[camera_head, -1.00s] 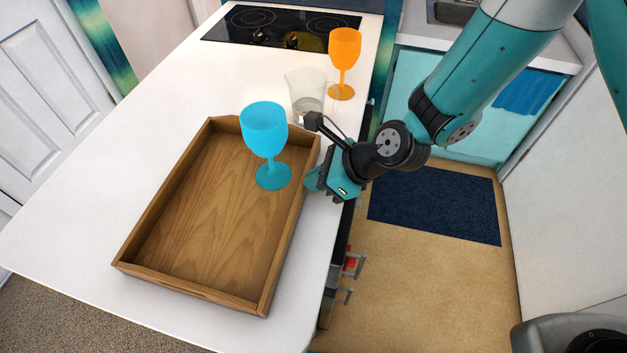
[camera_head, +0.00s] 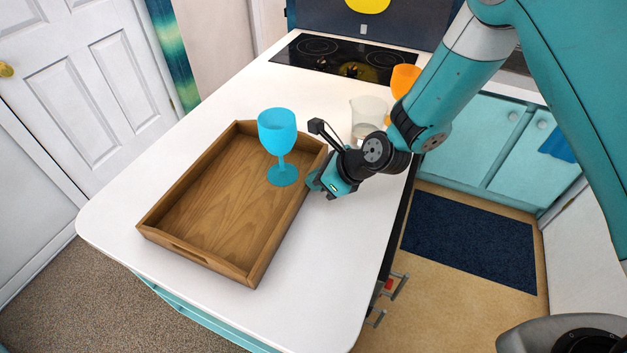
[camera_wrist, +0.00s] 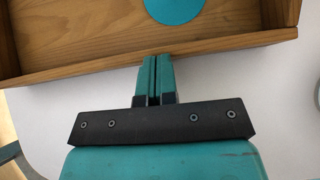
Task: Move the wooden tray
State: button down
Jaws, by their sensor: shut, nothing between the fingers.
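The wooden tray (camera_head: 215,205) lies flat on the white counter in the head view, with raised walls all round and a handle slot in its near end wall. A blue goblet (camera_head: 278,140) stands upright inside it towards the far right; its base (camera_wrist: 175,8) shows in the wrist view. My gripper (camera_head: 312,182) is at the outer side of the tray's right long wall. In the wrist view my gripper (camera_wrist: 155,62) has its fingers together and empty, tips at the tray wall (camera_wrist: 100,64). I cannot tell whether they touch it.
A clear glass pitcher (camera_head: 368,118) and an orange goblet (camera_head: 404,80) stand on the counter (camera_head: 330,240) beyond my gripper, partly behind my arm. A black cooktop (camera_head: 345,58) lies at the far end. The counter is bare left of the tray and along its near edge.

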jog(key=shift+f, duration=0.15)
jog(key=d, duration=0.1)
jog(key=s+d, duration=0.1)
jog(key=d, duration=0.1)
jog(key=d+r, duration=0.1)
jog(key=shift+s+d, duration=0.35)
jog(key=b+v, duration=0.2)
jog(key=v, duration=0.7)
jog(key=s+d+r+n+g+h, duration=0.1)
jog(key=s+d+r+n+h, duration=0.1)
jog(key=s+r+n, duration=0.6)
jog(key=s+d+r+n+g+h, duration=0.2)
jog(key=s+r+n, duration=0.6)
jog(key=n, duration=1.3)
jog(key=s+d, duration=0.1)
jog(key=s, duration=0.2)
jog(key=shift+r+g, duration=0.25)
jog(key=shift+g, duration=0.05)
jog(key=shift+s, duration=0.15)
